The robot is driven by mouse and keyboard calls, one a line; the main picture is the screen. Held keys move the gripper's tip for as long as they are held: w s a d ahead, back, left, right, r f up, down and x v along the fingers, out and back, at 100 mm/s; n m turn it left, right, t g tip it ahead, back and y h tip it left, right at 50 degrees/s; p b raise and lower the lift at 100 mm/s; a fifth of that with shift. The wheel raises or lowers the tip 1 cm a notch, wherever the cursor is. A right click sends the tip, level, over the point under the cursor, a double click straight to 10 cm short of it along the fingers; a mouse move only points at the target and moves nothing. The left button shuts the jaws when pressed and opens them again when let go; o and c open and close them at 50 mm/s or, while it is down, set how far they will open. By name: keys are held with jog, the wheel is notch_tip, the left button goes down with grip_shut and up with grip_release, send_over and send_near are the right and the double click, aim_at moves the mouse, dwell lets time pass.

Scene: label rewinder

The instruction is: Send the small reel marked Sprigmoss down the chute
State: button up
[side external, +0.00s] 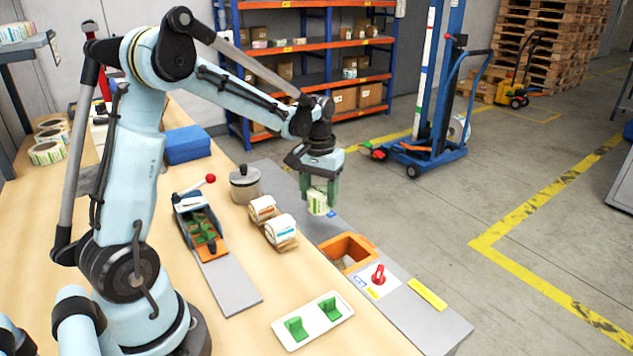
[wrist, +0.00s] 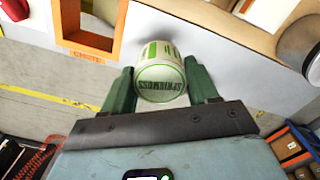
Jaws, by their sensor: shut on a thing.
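The small reel marked Sprigmoss (wrist: 161,76) is white with green print, and its name reads upside down in the wrist view. My gripper (wrist: 160,85) has its green fingers shut on the reel, one on each side. In the side view my gripper (side external: 319,197) holds the reel (side external: 318,203) over the grey strip at the bench's far edge. I cannot tell how far above the strip it is. The orange chute (side external: 365,243) is an open square frame, nearer the camera than the reel. In the wrist view the chute (wrist: 116,45) lies left of the reel, apart from it.
Two other reels (side external: 280,228) sit on a brown holder left of the chute. A lidded grey pot (side external: 245,184) stands behind them. A white tray with green pieces (side external: 290,336) lies in front. The grey strip between reel and chute looks clear.

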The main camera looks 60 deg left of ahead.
jog(key=shift+r, duration=0.6)
jog(key=d+r, duration=0.1)
jog(key=d, duration=1)
jog(key=shift+s+f, duration=0.15)
jog(key=shift+f, duration=2.35)
jog(key=o, duration=0.9)
jog(key=shift+c, duration=0.2)
